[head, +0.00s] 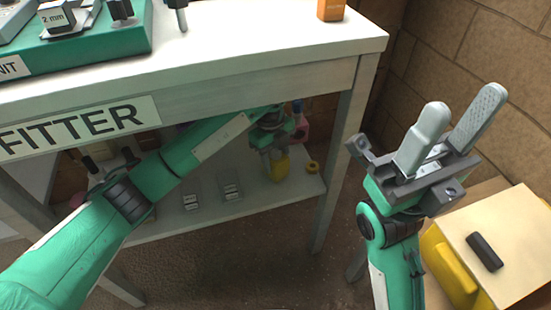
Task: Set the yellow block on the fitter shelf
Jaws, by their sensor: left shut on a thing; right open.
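The white table marked FITTER has a lower shelf (255,206), the fitter shelf. My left arm reaches in under the tabletop. My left gripper (277,153) points down over the shelf and is shut on the yellow block (280,170), whose upper part is partly hidden by the gripper. The block is upright at the shelf's right part; I cannot tell whether its base touches the shelf. My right gripper (464,104) is open and empty, pointing up at the right, well away from the table.
A red item (300,127) stands behind. The table leg (335,180) bounds the shelf at right. A yellow-sided box (510,245) stands lower right.

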